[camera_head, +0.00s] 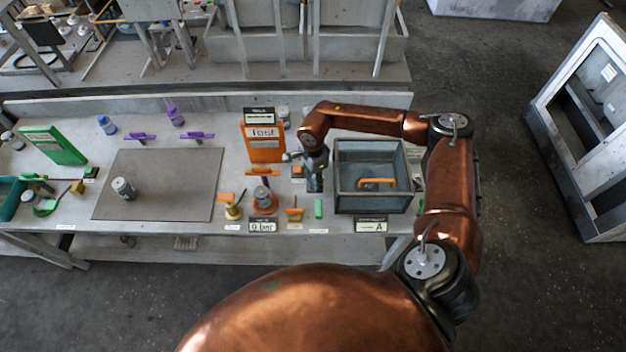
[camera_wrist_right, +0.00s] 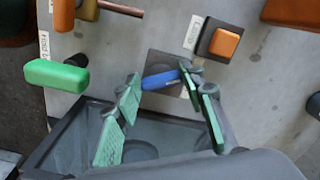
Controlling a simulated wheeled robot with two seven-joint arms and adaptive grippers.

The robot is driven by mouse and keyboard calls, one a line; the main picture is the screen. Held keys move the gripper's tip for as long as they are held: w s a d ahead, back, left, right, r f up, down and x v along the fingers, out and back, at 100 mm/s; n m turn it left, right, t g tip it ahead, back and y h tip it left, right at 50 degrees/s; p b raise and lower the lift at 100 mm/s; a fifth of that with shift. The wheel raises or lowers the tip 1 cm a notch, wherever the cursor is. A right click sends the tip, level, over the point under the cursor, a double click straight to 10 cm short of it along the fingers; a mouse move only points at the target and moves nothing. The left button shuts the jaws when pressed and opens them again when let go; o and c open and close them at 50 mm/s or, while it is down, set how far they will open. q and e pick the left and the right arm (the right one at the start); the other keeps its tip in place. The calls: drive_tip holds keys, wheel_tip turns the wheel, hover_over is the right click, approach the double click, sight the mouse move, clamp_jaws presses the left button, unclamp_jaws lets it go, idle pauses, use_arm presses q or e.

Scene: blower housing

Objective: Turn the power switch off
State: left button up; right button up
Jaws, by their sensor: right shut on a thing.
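In the wrist view a blue lever (camera_wrist_right: 160,79) with small unreadable lettering sits on a dark square base plate (camera_wrist_right: 158,62); it looks like the power switch. My right gripper (camera_wrist_right: 162,82) has its green-padded fingertips on either side of the lever's ends and is shut on it. In the head view my right gripper (camera_head: 314,172) reaches down to the bench between the orange sign and the grey bin. It hides the lever there. My left gripper is in neither view.
An orange square button (camera_wrist_right: 222,43) on a dark base is close by. A green handle (camera_wrist_right: 56,76) is near the grey bin (camera_head: 372,202). An orange sign (camera_head: 263,146) stands behind. The grey mat (camera_head: 170,180) to the left is mostly clear.

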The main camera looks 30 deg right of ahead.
sight(313, 182)
drive_tip(key=shift+r, duration=0.1)
idle(0.3)
drive_tip(key=o, duration=1.2)
drive_tip(key=shift+c, duration=0.2)
wheel_tip(313, 182, up, 12)
